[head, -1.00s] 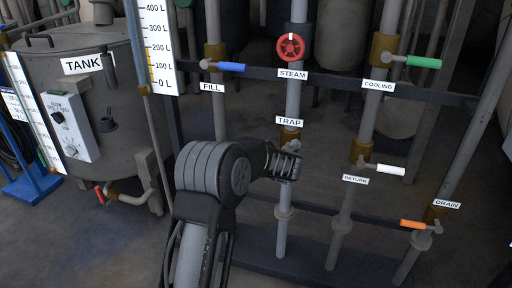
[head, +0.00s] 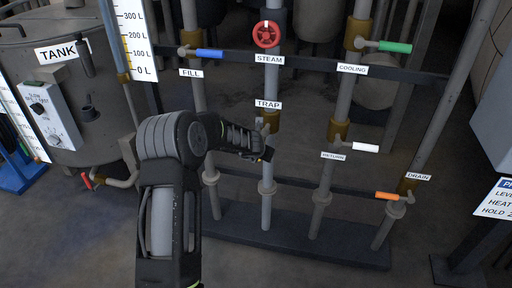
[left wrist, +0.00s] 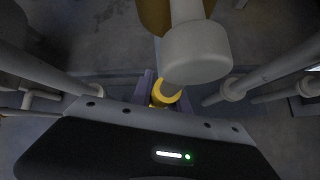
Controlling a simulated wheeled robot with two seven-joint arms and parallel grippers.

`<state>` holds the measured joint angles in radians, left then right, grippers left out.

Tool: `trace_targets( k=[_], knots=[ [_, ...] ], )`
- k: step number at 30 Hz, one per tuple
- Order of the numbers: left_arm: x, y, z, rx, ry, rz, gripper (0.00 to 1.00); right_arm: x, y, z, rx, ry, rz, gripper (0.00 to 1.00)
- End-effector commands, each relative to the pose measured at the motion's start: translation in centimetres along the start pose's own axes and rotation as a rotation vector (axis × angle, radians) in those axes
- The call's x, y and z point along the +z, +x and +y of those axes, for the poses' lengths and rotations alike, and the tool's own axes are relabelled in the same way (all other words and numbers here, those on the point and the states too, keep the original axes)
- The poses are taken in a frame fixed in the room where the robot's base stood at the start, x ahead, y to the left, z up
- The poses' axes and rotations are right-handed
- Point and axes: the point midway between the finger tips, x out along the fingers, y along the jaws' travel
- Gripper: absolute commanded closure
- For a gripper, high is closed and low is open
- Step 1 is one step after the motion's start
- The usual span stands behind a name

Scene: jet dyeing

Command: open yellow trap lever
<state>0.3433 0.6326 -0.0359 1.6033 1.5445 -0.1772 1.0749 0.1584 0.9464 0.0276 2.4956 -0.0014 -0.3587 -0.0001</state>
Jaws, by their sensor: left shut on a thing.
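The yellow trap lever (left wrist: 166,94) shows in the left wrist view as a yellow end between my dark fingers, below a rounded grey valve part (left wrist: 196,52). My left gripper (left wrist: 162,92) is shut on it. My right gripper is not in view.
A red STEAM handwheel (head: 266,34) is above. Blue FILL (head: 209,54), green COOLING (head: 395,47), white RETURN (head: 366,147) and orange DRAIN (head: 387,196) levers are on neighbouring pipes. A grey tank (head: 60,90) stands left and a panel (head: 497,120) right. Dark crossbars run between the pipes.

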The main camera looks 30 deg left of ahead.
Motion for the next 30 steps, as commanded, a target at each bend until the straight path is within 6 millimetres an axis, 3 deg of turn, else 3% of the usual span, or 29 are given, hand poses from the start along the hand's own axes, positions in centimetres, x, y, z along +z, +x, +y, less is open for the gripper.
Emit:
trace_targets(
  k=[19, 20, 27, 30],
  knots=[
    [0.19, 0.08, -0.87, -0.052, -0.05, -0.015, 1.0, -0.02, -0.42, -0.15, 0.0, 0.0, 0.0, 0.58],
    [0.19, 0.08, -0.87, -0.052, -0.05, -0.015, 0.78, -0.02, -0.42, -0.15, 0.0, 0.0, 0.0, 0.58],
    [0.16, 0.08, -0.82, -0.05, -0.049, -0.014, 0.58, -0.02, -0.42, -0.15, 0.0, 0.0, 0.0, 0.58],
    [0.16, 0.08, -0.79, -0.05, -0.049, -0.014, 0.58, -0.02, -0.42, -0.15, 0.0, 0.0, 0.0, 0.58]
  ],
)
